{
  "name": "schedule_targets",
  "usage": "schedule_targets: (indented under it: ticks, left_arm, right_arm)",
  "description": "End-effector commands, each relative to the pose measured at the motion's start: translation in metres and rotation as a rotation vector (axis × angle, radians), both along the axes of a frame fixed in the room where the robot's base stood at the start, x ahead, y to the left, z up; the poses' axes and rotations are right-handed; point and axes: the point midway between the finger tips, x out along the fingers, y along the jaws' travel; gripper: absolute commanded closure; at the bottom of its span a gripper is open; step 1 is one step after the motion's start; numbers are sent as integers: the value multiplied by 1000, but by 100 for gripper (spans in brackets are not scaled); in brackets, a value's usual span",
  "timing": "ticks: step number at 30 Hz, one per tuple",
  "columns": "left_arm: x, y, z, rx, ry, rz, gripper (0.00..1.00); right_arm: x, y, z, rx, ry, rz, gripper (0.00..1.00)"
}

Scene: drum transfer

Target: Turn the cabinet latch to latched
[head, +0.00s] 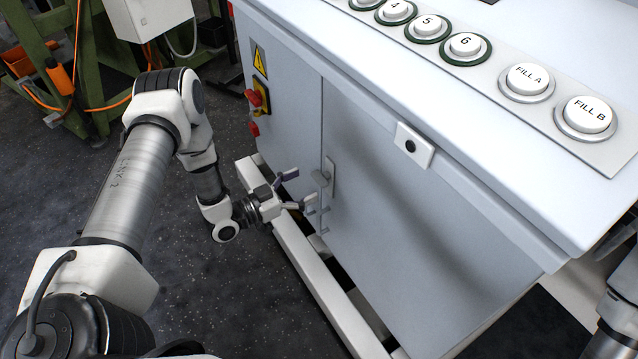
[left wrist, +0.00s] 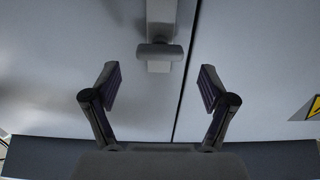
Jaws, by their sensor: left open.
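The cabinet latch (head: 328,177) is a light grey handle on a plate beside the vertical door seam of the cabinet (head: 400,230). It also shows in the left wrist view as a rounded grey knob (left wrist: 160,51) on a pale plate, left of the dark seam. My left gripper (head: 300,188) is open and empty, with its fingers pointing at the cabinet front near the latch. In the left wrist view the open fingers (left wrist: 160,90) stand either side of the picture's middle, and the latch is above and between them, apart from both. My right gripper is out of view.
A sloping panel with white buttons (head: 527,79) tops the cabinet. Red knobs (head: 254,98) and a yellow warning sign (head: 260,60) sit on its left part. A white base rail (head: 310,265) runs along the floor below my left gripper. A green frame (head: 95,70) stands back left.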

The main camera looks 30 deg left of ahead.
Motion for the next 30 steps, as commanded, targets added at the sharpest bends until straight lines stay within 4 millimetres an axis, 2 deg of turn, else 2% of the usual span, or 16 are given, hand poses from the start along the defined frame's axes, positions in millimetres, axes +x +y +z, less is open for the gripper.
schedule_targets:
  ticks: [3, 7, 16, 20, 21, 30]
  left_arm:
    - [21, -14, -2, 2, -1, -5, 17]
    - [37, -23, -1, 1, 0, -2, 17]
    - [43, -26, 0, -1, 3, 1, 17]
    - [42, -26, 0, -1, 3, 0, 63]
    - [42, -25, 0, -1, 3, 0, 77]
    - [42, -25, 0, -8, 7, 0, 77]
  right_arm:
    - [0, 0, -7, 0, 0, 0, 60]
    - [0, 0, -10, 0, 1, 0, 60]
    - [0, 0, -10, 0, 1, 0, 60]
    - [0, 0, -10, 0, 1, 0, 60]
    - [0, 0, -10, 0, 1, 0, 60]
    - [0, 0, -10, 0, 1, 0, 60]
